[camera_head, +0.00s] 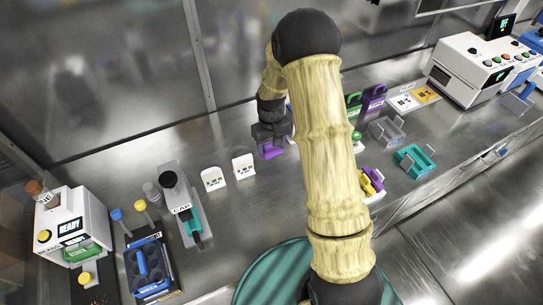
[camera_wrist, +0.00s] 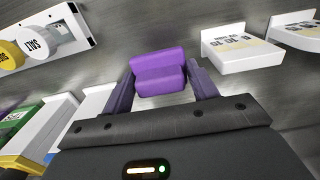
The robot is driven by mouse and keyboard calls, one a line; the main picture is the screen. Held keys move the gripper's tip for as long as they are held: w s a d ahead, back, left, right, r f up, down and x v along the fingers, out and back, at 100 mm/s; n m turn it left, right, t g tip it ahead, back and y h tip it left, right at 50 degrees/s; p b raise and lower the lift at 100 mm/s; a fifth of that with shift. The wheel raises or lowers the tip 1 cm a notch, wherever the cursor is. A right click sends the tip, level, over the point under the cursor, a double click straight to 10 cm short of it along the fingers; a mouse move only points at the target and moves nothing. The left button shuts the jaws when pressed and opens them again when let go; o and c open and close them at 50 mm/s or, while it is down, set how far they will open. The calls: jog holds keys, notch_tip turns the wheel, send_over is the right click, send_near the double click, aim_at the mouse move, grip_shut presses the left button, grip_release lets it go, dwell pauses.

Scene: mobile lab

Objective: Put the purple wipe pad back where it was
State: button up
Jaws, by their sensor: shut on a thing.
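The purple wipe pad (camera_wrist: 158,72) is a small ridged block between the two fingers of my gripper (camera_wrist: 158,82) in the wrist view. The gripper is shut on it, one finger on each side. In the head view the pad (camera_head: 273,152) shows below my dark gripper (camera_head: 271,134), close to the back wall and just right of two white label stands. I cannot tell whether the pad touches the counter. A white tray (camera_head: 377,196) with yellow and purple pieces stands right of my arm and is partly hidden by it.
Two white label stands (camera_head: 213,178) and (camera_head: 243,166) are left of my gripper. A grey rack (camera_head: 386,131), a teal holder (camera_head: 413,161) and purple and green upright items (camera_head: 373,102) stand to the right. A white machine (camera_head: 72,229) is far left. Bare counter lies in front of the stands.

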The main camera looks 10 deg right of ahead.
aim_at(271, 163)
jog(key=shift+w+f, duration=0.1)
jog(key=shift+f, duration=0.75)
jog(key=shift+a, duration=0.1)
jog(key=shift+s, duration=0.2)
jog(key=shift+f, duration=0.25)
notch_tip(271, 163, down, 3)
jog(key=shift+w+f+p, duration=0.15)
jog(key=shift+p, duration=0.15)
jog(key=shift+d, duration=0.2)
jog(key=o, duration=0.9)
jog(key=shift+a, duration=0.1)
